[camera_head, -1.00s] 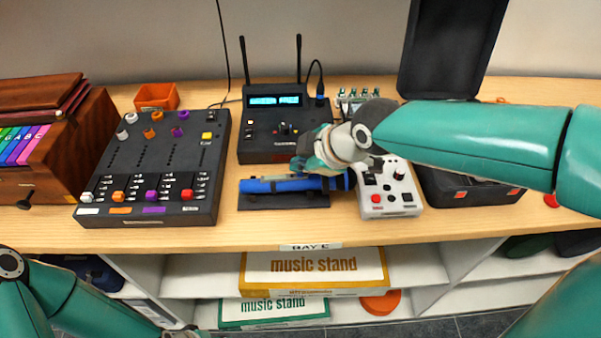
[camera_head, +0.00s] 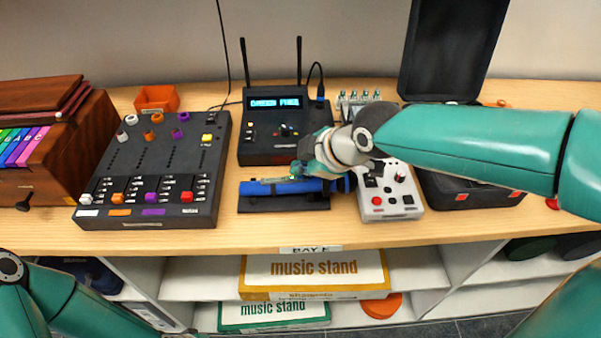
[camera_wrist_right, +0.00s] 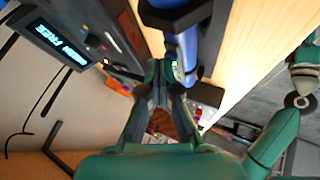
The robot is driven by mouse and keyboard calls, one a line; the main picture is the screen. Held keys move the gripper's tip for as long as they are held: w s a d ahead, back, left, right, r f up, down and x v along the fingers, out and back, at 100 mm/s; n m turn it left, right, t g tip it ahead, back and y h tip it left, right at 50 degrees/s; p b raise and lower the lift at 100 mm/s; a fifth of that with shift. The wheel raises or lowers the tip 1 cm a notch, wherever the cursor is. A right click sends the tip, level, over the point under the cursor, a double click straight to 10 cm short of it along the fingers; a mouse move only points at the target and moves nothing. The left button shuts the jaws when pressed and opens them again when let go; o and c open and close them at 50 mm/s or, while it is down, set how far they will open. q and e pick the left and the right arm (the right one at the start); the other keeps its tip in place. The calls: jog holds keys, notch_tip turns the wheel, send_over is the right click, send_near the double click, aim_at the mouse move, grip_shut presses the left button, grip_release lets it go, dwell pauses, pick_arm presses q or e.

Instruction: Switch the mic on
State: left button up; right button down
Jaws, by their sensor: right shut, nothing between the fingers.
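The mic is a blue cylinder (camera_head: 286,187) lying on its side on a black cradle (camera_head: 283,205) in the head view. It also shows as a blue shaft in the right wrist view (camera_wrist_right: 188,48). My right gripper (camera_head: 300,171) is shut and empty, just above the mic's body; its fingers show in the right wrist view (camera_wrist_right: 165,75), at the mic. I cannot tell whether they touch it. The mic's switch is not clearly visible. A black receiver (camera_head: 262,152) with two antennas and a lit blue display stands behind the mic. My left gripper is not clearly in view.
A black mixer (camera_head: 115,215) with coloured knobs is left of the mic. A grey control box (camera_head: 401,210) is close on its right, and an open black case (camera_head: 470,192) lies beyond. An orange bin (camera_head: 156,99) stands at the back. The counter's front strip is clear.

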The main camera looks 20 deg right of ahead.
jog(key=shift+r, duration=0.5)
jog(key=shift+r+p, duration=0.1)
jog(key=shift+p, duration=0.25)
jog(key=r+p, duration=0.1)
jog(key=r, duration=0.1)
jog(key=r+p, duration=0.3)
jog(key=shift+w+a+r, duration=0.15)
jog(key=shift+w+r, duration=0.25)
